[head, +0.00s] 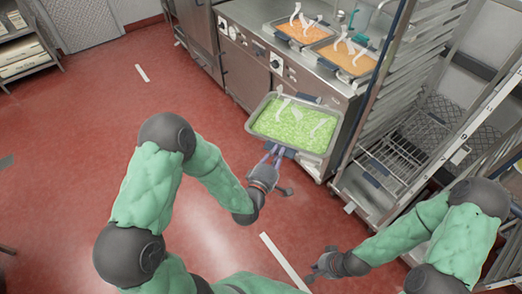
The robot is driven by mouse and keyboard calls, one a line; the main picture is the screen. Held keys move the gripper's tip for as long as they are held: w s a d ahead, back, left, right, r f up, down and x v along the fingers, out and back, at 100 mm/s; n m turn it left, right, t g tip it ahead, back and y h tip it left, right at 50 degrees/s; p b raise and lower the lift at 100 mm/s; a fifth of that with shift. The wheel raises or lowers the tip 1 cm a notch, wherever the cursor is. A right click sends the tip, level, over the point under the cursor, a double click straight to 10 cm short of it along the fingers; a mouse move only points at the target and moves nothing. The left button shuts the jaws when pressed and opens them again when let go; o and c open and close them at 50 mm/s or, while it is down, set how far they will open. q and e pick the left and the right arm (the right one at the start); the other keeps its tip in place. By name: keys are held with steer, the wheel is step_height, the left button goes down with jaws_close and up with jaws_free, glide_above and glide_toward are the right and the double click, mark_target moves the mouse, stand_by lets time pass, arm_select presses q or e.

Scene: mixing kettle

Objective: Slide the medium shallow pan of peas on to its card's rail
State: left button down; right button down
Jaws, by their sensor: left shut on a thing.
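The shallow pan of peas (323,152) is a steel tray of bright green peas with white curved pieces on top. It is held out over the red floor in front of the steel counter. My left gripper (276,153) is shut on the pan's near edge. The tall rack (383,95) with many rails stands at the right, apart from the pan. I cannot make out a card or which rail it marks. My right gripper (314,270) hangs low over the floor at the bottom, away from the pan; its fingers are too small to read.
Two pans of orange food, a left one (302,31) and a right one (345,58), stand on the steel counter (253,15) behind. A wire shelf (402,152) sits low inside the rack. The red floor at the left is clear.

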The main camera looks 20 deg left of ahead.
arm_select(q)
steer(key=d+r+m+g+h+p, duration=0.1)
steer(key=d+r+m+h+p, duration=0.15)
steer(key=d+r+p, duration=0.6)
steer(key=d+r+m+g+h+p, duration=0.1)
steer(key=d+r+h+p, duration=0.15)
steer(key=d+r, duration=0.75)
steer(key=d+r+m+g+h+p, duration=0.1)
steer(key=d+r+m+h+p, duration=0.3)
steer(key=r, duration=1.1)
steer(key=shift+n+y, duration=0.3)
steer(key=shift+n, duration=0.65)
steer(key=p+x, duration=0.2)
steer(key=x, duration=0.2)
steer(key=shift+w+a, duration=0.1)
steer(key=shift+w, duration=0.2)
steer(key=shift+r, duration=0.1)
steer(key=shift+w+b, duration=0.1)
steer(key=shift+b, duration=0.4)
steer(key=shift+b, duration=0.5)
steer(key=shift+w, duration=0.1)
